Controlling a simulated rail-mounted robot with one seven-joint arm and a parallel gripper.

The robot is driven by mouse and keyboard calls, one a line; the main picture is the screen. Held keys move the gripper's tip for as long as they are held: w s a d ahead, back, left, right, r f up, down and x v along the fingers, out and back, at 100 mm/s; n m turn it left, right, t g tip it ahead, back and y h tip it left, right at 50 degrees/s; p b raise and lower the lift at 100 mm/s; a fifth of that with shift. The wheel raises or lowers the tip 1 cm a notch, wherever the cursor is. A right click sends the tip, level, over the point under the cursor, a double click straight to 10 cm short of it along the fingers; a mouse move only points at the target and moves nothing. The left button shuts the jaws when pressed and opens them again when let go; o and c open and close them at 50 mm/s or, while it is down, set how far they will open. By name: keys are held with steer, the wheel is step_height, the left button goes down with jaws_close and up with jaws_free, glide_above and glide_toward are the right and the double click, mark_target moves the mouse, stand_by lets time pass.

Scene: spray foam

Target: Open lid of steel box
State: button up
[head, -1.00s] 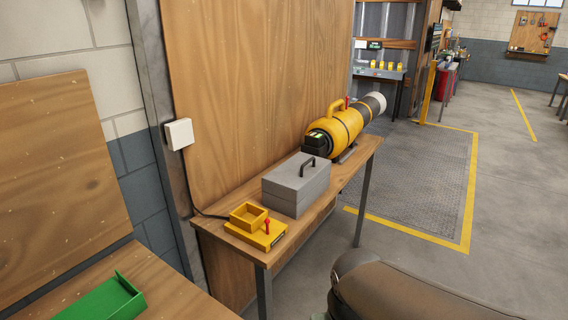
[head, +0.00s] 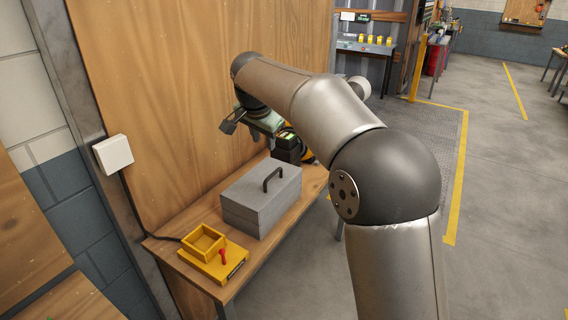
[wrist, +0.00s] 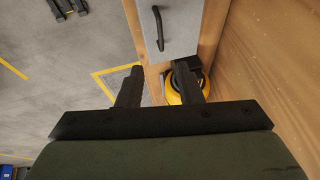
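The grey steel box (head: 262,200) stands on a narrow wooden table, its lid down and a dark bar handle (head: 272,178) on top. In the wrist view the lid (wrist: 176,32) shows at the top, with the handle (wrist: 158,28) at its left side. My gripper (head: 240,118) hangs beyond the box, above the table's far part. In the wrist view my gripper (wrist: 163,88) has its two fingers apart with nothing between them. The fingertips are clear of the handle.
A yellow base with an open tray (head: 208,246) and a red lever sits at the table's near end. A yellow-and-black machine (wrist: 186,82) stands behind the box, partly hidden by my arm. A wooden panel (head: 160,90) rises along the table's left side.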

mark_target(270, 176)
steer(key=p+x, duration=0.3)
steer(key=x, duration=1.4)
steer(key=shift+s, duration=0.1)
jaws_close()
